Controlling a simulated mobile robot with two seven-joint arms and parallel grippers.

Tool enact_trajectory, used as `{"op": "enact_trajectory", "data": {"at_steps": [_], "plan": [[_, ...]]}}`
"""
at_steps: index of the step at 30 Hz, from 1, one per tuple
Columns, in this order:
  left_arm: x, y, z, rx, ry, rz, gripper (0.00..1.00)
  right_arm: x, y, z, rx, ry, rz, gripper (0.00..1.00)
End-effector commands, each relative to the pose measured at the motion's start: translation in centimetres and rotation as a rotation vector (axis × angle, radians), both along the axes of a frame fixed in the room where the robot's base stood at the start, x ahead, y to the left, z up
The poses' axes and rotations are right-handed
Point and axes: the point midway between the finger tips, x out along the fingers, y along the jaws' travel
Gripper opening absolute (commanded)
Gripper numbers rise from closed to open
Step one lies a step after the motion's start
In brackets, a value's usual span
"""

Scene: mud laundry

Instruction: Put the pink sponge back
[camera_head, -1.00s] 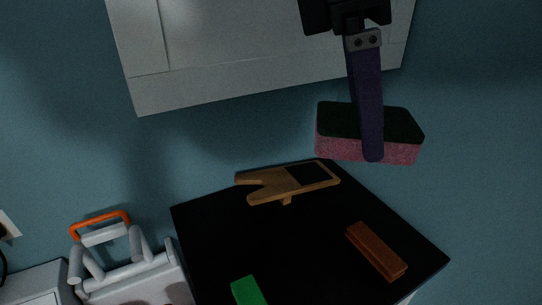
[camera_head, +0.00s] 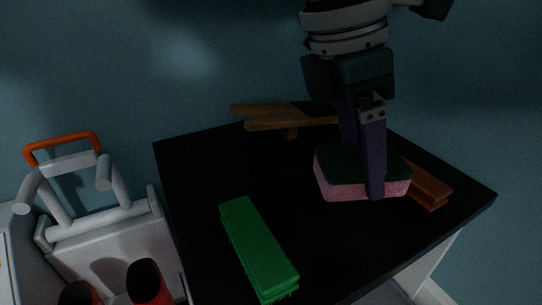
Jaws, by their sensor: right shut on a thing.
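The pink sponge (camera_head: 338,168) has a dark green top layer and pink sides. My right gripper (camera_head: 361,172) comes down from above and is shut on it, with one purple finger across its near side. The other finger is partly hidden behind it. The sponge is level, over the right part of the black tabletop (camera_head: 200,170). I cannot tell whether it touches the surface. My left gripper is not in view.
A green brush (camera_head: 258,248) lies at the tabletop's front. A reddish-brown block (camera_head: 430,188) is just right of the sponge, partly hidden. A wooden boot-jack-like piece (camera_head: 275,115) lies at the back. Left are a grey frame with an orange handle (camera_head: 62,145) and red boots (camera_head: 150,285).

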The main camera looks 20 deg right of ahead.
Motion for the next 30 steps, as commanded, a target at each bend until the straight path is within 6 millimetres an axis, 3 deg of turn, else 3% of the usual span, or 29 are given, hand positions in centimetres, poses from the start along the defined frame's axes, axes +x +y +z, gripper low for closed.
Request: {"op": "enact_trajectory", "data": {"at_steps": [1,3,11,18,30], "plan": [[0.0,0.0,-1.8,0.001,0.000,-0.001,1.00,0.0,0.0,-2.3,-0.002,0.001,0.000,0.00],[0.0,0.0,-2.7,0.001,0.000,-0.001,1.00,0.0,0.0,-3.7,-0.002,0.001,0.000,0.00],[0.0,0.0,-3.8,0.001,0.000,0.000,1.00,0.0,0.0,-5.7,-0.001,0.000,-0.001,0.00],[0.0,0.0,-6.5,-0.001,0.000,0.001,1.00,0.0,0.0,-9.5,-0.001,0.000,-0.001,0.00],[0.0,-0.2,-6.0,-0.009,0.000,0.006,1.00,0.0,0.0,-9.7,-0.001,0.001,-0.001,0.00]]}}
